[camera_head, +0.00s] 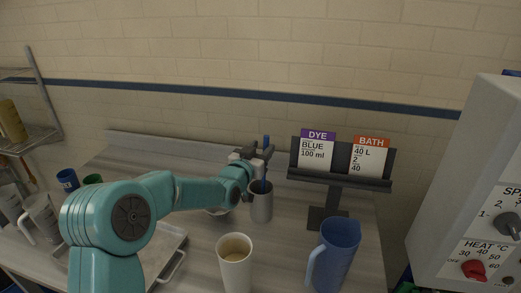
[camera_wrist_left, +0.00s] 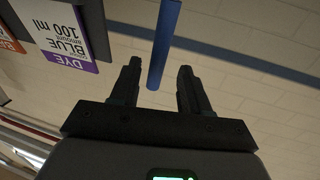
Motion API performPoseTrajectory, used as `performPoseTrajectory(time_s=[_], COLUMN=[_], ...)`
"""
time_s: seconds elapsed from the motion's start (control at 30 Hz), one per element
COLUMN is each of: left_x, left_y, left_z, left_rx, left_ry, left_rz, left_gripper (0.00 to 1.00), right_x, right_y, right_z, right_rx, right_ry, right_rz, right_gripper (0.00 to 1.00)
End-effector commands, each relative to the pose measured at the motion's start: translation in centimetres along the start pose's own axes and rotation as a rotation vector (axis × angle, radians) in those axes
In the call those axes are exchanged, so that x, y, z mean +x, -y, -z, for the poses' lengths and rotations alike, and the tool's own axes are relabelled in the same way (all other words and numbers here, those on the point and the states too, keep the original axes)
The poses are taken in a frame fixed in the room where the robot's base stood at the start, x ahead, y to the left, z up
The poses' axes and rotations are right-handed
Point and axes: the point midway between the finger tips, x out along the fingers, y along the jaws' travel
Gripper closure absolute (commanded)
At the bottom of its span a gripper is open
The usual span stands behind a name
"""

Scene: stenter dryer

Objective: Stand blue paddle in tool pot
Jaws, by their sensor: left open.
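The blue paddle (camera_head: 264,185) stands upright in the grey tool pot (camera_head: 261,207), with its lower part hidden inside the pot. Its blue shaft also shows in the left wrist view (camera_wrist_left: 163,40), running between and beyond the fingers. My left gripper (camera_head: 262,152) is at the upper part of the paddle, above the pot. In the left wrist view its two fingers (camera_wrist_left: 160,85) are apart, with gaps on both sides of the shaft. My right gripper is not in view.
A sign stand with DYE and BATH cards (camera_head: 340,160) stands right of the pot. A blue jug (camera_head: 335,255) and a pale cup (camera_head: 235,262) are in front. A control box (camera_head: 475,200) is at right.

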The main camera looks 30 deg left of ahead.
Motion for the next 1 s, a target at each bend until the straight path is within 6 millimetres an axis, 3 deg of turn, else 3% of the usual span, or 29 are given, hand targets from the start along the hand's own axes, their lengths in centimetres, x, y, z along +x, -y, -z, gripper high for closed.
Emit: performPoseTrajectory(time_s=[0.4, 1.0], left_x=[-6.8, -7.5], left_y=[0.1, 0.0], left_z=[-0.2, 0.1], left_rx=[0.000, 0.000], left_ry=[-0.001, 0.000], left_rz=[0.001, 0.000], left_gripper=[0.54, 0.54], right_x=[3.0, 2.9], right_y=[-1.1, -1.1], right_z=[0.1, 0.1], right_rx=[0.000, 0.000], right_ry=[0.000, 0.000], right_rz=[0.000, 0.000], right_gripper=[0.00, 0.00])
